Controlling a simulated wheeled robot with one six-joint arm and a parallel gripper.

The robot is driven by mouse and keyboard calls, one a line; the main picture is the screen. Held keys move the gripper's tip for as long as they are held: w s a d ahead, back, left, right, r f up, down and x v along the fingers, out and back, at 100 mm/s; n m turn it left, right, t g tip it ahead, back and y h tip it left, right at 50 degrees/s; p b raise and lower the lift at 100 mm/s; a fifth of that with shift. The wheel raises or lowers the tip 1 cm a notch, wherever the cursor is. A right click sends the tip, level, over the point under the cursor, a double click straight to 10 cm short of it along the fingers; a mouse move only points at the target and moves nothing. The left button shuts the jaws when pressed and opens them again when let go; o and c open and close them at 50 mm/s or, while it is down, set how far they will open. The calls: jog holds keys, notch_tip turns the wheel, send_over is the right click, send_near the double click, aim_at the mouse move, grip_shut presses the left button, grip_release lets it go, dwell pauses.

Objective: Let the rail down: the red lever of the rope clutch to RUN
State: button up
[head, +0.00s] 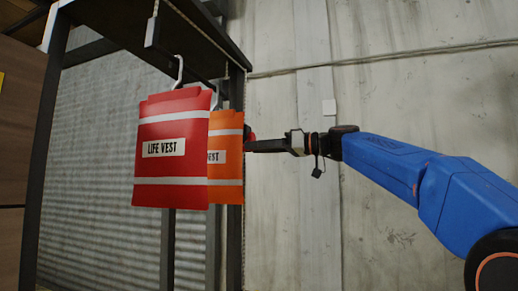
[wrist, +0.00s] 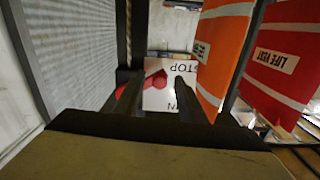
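The red lever (wrist: 156,79) shows in the wrist view on a white plate (wrist: 160,102), with its narrower end toward the lower left. The plate reads STOP at its upper right; RUN, partly hidden by a finger, is lower right. My gripper (wrist: 160,84) is open, its two dark fingers apart on either side of the lever in the picture. I cannot tell whether either finger touches it. In the head view my gripper (head: 252,146) reaches left to the rack post, where a bit of red (head: 249,132) shows just above it. The orange vest hides the plate there.
A red life vest (head: 170,172) and an orange life vest (head: 227,176) hang from the rack (head: 236,90) close to my gripper. In the wrist view the orange vest (wrist: 222,50) is just right of the right finger. A rope (wrist: 128,35) runs along the post.

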grip_shut()
jog(key=shift+s+r, duration=0.1)
notch_tip(320, 180, up, 8)
jog(key=m, duration=1.4)
jog(key=shift+r, duration=0.15)
dwell(0.3)
grip_release()
